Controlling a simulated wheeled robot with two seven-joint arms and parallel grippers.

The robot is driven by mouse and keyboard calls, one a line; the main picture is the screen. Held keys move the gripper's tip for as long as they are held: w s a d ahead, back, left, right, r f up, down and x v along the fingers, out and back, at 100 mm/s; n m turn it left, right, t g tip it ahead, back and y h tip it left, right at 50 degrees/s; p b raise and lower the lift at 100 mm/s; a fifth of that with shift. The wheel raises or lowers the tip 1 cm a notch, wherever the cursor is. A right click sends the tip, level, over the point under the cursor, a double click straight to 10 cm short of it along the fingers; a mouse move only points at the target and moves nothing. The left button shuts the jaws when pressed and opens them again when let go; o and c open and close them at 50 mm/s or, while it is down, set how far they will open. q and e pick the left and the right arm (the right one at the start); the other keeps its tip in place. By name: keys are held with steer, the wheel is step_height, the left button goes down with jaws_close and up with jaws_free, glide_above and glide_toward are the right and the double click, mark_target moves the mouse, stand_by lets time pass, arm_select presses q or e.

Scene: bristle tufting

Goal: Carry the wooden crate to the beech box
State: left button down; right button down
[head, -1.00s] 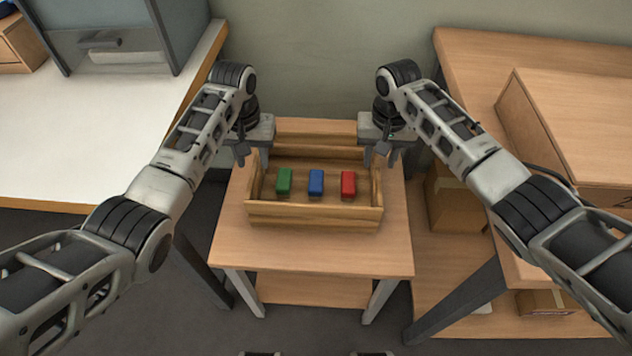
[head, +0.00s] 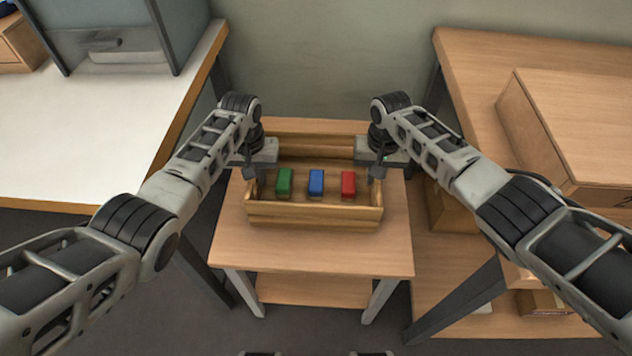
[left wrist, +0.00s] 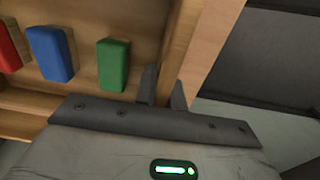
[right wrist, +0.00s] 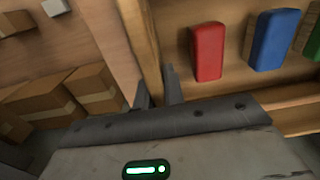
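The wooden crate (head: 313,215) stands on a small wooden table in the middle of the head view. A green block (head: 285,181), a blue block (head: 316,181) and a red block (head: 348,183) stand in it. My left gripper (head: 250,172) is at the crate's left end; in the left wrist view its fingers (left wrist: 163,92) close in on both sides of the end wall. My right gripper (head: 378,172) is likewise at the right end wall, fingers (right wrist: 158,92) on either side. A large pale wooden box (head: 575,110), seemingly the beech box, is on the right bench.
The small table (head: 315,250) has bare room in front of the crate. A white-topped bench (head: 90,150) with a grey cabinet (head: 120,40) is at left. Cardboard boxes (head: 452,205) sit low under the right bench (head: 480,60).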

arm_select(q)
steer(key=shift+r, duration=0.15)
arm_select(e)
steer(key=shift+r, duration=0.15)
